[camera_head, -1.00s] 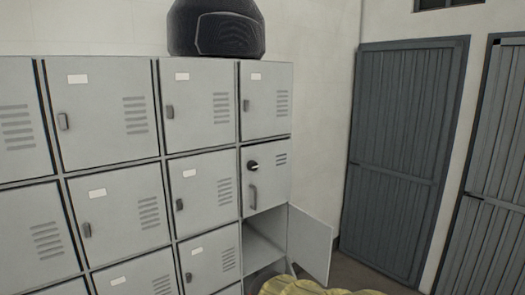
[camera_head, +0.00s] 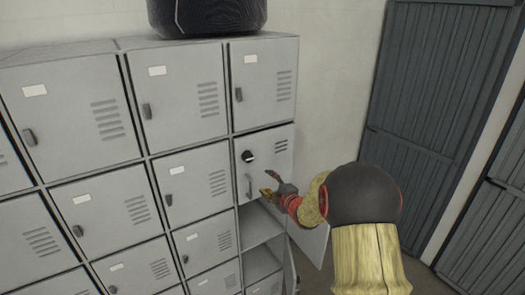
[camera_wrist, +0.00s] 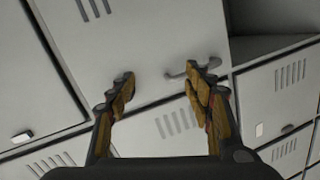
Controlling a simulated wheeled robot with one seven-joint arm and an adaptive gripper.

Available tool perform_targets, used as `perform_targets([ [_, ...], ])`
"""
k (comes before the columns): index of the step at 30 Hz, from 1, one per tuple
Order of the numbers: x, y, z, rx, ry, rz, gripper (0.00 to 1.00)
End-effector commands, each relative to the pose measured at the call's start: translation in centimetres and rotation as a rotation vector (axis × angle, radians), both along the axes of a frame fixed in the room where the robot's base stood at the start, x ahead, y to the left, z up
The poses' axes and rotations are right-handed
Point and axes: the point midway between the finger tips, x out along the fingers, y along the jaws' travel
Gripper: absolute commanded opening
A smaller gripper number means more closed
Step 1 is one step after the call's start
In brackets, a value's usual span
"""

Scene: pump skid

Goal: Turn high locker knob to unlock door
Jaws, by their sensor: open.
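The locker door with the round black knob (camera_head: 248,156) is in the right column, second row from the top, and looks closed. A grey pull handle (camera_head: 249,186) sits below the knob. My gripper (camera_head: 267,183) is open and empty, in front of this door, lower right of the knob and close to the handle. In the wrist view the handle (camera_wrist: 188,68) shows close to the right fingertip of my gripper (camera_wrist: 162,78); I cannot tell whether they touch. The knob is not visible in the wrist view.
Below the knob door is an open compartment (camera_head: 258,226); its swung-out door (camera_head: 310,240) is partly behind my arm. A dark rounded object (camera_head: 205,14) stands on top of the lockers. Grey doors (camera_head: 430,110) line the wall at right.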

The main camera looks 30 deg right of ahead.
Motion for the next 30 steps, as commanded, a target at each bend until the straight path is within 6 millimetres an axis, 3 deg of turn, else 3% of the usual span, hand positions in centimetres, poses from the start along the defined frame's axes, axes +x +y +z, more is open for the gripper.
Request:
perform_targets([
  [1,0.7,0.8,2.2,-0.062,-0.068,0.047,0.52],
  [3,1.0,1.8,4.2,-0.136,-0.138,0.096,0.52],
  [7,1.1,2.8,6.2,-0.226,-0.211,0.135,0.52],
  [11,1.6,2.8,6.4,-0.252,-0.212,0.137,0.52],
  [24,7.3,3.0,6.4,-0.249,-0.21,0.136,0.52],
  [30,8.6,3.0,6.3,-0.249,-0.21,0.135,0.52],
])
